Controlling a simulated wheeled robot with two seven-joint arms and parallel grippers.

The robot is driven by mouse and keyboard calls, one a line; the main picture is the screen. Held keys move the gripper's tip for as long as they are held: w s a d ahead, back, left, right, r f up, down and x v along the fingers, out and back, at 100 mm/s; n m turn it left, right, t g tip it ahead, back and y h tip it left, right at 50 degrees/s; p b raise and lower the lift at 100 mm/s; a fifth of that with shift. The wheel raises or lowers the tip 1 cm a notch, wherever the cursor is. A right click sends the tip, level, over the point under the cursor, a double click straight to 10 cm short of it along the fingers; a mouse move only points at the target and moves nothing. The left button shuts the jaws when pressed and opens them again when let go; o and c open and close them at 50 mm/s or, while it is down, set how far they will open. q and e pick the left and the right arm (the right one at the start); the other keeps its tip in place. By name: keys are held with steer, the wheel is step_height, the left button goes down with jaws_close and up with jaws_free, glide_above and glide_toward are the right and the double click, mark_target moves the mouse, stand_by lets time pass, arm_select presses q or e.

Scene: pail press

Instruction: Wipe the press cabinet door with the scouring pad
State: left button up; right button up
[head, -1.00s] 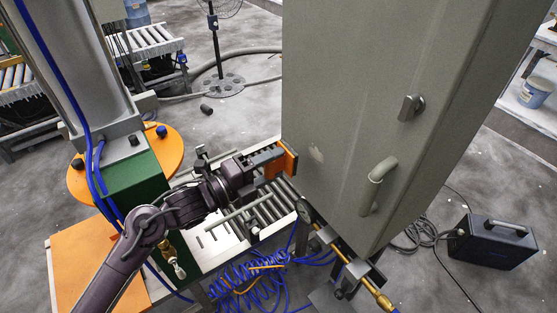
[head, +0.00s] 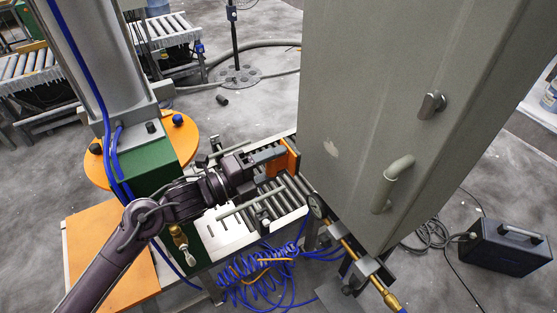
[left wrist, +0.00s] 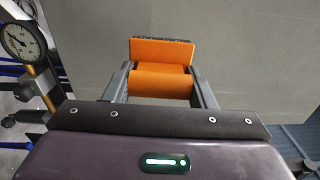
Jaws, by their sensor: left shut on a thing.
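My left gripper (head: 278,163) is shut on an orange scouring pad (head: 291,154), beside the left edge of the grey press cabinet door (head: 350,75). A pale smudge (head: 331,149) shows on the door just right of the pad. In the left wrist view the pad (left wrist: 161,53) is held between the two fingers (left wrist: 160,85), with the plain grey door (left wrist: 240,60) behind it. I cannot tell whether pad and door touch. My right gripper is not in view.
The door carries a latch knob (head: 432,104) and a bar handle (head: 392,182). A pressure gauge (left wrist: 20,42) and brass pipe (head: 360,258) sit below its lower left edge. A roller conveyor (head: 270,200) and coiled blue hose (head: 262,278) lie under my left arm.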

mark_target(292, 156)
arm_select(q)
steer(key=shift+b+x, duration=0.95)
steer(key=shift+x, duration=2.4)
steer(key=shift+b+x, duration=0.6)
steer(key=shift+x, duration=0.4)
steer(key=shift+s, duration=0.1)
steer(key=shift+s+d, duration=0.5)
steer(key=shift+s, duration=0.3)
steer(key=shift+s+d, duration=0.55)
steer(key=shift+s, duration=0.25)
steer(key=shift+w+d, duration=0.1)
steer(key=shift+d, duration=0.05)
